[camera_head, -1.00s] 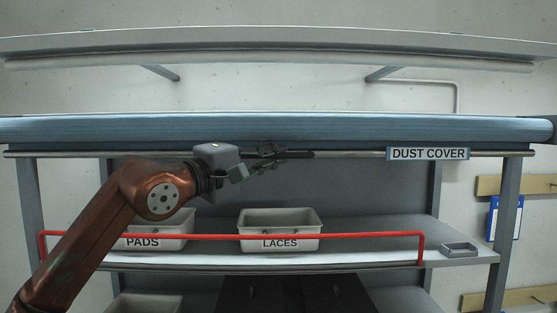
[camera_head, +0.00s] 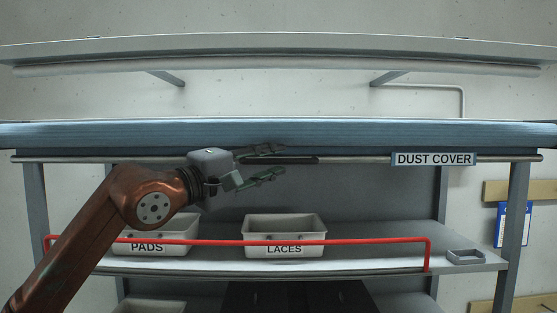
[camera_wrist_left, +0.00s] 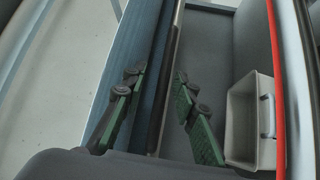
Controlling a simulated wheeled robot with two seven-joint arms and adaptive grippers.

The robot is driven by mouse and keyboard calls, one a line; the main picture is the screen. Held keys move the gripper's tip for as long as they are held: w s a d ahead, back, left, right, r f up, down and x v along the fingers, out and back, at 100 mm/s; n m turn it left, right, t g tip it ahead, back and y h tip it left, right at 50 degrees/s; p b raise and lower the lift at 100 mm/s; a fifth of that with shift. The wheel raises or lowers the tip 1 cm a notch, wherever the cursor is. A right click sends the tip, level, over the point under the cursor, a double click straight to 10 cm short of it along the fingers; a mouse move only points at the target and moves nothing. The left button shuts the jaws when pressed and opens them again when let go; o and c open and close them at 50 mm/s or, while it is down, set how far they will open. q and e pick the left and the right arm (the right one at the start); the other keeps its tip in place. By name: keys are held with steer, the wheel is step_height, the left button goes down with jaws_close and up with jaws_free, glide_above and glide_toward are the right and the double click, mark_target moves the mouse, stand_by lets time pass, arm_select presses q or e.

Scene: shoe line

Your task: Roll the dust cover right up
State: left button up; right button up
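The blue dust cover (camera_head: 400,134) is a thick horizontal roll across the top of the rack. Its metal bottom bar (camera_head: 360,160) hangs level just below the roll, with a dark grip section at the middle and a DUST COVER label (camera_head: 433,159) at the right. My left gripper (camera_head: 275,163) is open at the dark grip, one finger above the bar and one below. In the left wrist view the bar (camera_wrist_left: 169,75) runs between the spread green-padded fingers (camera_wrist_left: 157,92), apart from both. My right gripper is in neither view.
Below the bar, a shelf holds a PADS bin (camera_head: 160,230), a LACES bin (camera_head: 284,229) and a small grey tray (camera_head: 465,257). A red rail (camera_head: 350,240) runs along the shelf front. A long overhead fixture (camera_head: 300,66) is above the roll.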

arm_select(q)
steer(key=v, duration=0.6)
steer(key=shift+a, duration=0.15)
